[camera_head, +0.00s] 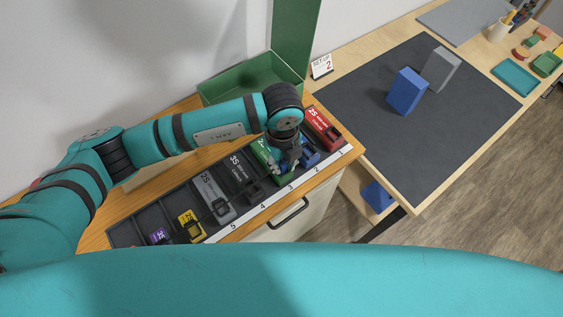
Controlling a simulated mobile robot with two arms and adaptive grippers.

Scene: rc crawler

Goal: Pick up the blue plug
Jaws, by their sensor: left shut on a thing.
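My left gripper (289,164) points down into the slotted tray on the wooden cabinet and is shut on the blue plug (310,158), near the slots marked 2 and 3. The gripper and wrist hide much of the blue plug, and its lower part cannot be made out. A green pack (262,152) lies directly left of the gripper, and a red pack (322,127) lies in the slot to the right. My right gripper is not in view.
Left in the tray are a dark pack (238,170), grey pack (215,195), yellow plug (191,225) and purple plug (158,236). A green box (250,80) stands behind. On the right table's dark mat (450,130) stand a blue block (405,92) and grey block (441,68).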

